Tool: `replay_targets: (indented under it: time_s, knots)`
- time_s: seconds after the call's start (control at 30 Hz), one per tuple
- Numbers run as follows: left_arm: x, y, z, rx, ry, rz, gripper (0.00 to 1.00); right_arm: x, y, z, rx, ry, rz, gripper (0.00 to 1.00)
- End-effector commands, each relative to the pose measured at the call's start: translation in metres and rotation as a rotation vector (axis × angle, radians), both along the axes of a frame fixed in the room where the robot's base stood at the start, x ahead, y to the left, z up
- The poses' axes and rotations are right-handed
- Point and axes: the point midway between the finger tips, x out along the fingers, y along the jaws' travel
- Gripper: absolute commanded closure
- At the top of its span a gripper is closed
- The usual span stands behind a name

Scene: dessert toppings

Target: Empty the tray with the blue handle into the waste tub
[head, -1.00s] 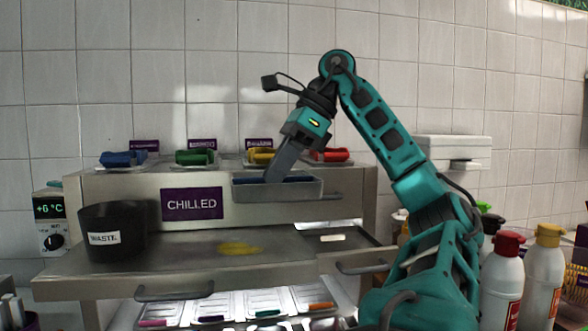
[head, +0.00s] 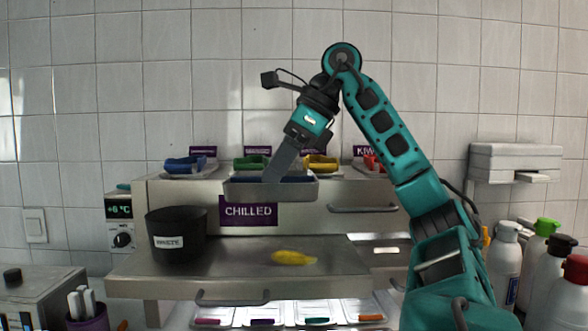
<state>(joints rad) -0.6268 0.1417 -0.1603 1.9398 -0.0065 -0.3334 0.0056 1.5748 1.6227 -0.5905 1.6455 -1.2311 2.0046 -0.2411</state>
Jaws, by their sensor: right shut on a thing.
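A grey metal tray (head: 250,190) is held level in the air in front of the cabinet top. Blue shows along its inside, and I cannot tell how much of that is handle and how much is contents. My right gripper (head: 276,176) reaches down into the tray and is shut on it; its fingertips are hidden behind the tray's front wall. The black waste tub (head: 176,240), with a white label, stands upright on the left of the steel counter. The tray is higher than the tub and to its right, apart from it. My left gripper is not in view.
Blue (head: 186,165), green (head: 251,163), yellow (head: 321,163) and red pieces sit on the cabinet top behind. A yellow item (head: 293,258) lies on the counter (head: 235,262). Bottles (head: 505,262) stand at the right. The counter between tub and yellow item is clear.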

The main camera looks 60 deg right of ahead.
Motion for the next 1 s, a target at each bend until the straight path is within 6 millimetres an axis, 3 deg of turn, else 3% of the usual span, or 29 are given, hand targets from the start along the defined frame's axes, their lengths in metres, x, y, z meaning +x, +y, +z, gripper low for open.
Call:
replay_targets:
  time_s: [1.0]
  knots:
    - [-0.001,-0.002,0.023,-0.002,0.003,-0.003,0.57,0.083,0.052,0.028,0.002,-0.003,0.001,1.00]
